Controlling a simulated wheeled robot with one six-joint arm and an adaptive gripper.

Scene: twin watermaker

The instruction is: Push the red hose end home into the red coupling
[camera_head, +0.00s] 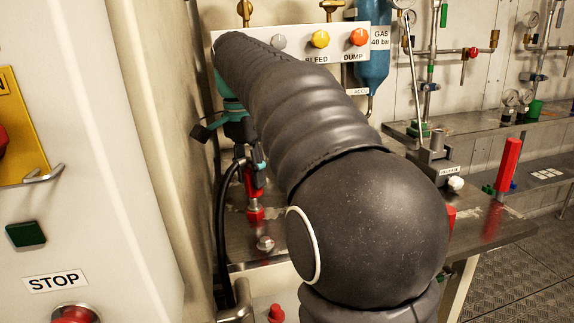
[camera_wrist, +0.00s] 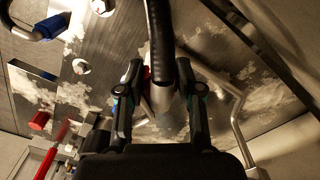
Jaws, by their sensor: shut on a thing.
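My gripper (camera_head: 253,163) reaches down over the metal bench and is shut on the red hose end (camera_head: 253,182), with the black hose (camera_head: 221,215) curving down to the left of it. Just below, the red coupling (camera_head: 255,214) stands on the bench. A short grey metal part shows between the two red parts; I cannot tell how far the hose end sits in. In the wrist view, my gripper's fingers (camera_wrist: 160,80) stand on both sides of a pale metal cylinder (camera_wrist: 164,98) and the black hose (camera_wrist: 158,35). Only a sliver of red shows there, and the coupling is mostly hidden.
A panel (camera_head: 292,47) with BLEED and DUMP knobs stands behind my arm. A cabinet (camera_head: 85,180) with a STOP button is close on the left. A red-handled lever (camera_head: 508,155) stands at the bench's right. A bent metal pipe (camera_wrist: 235,100) is near my gripper in the wrist view.

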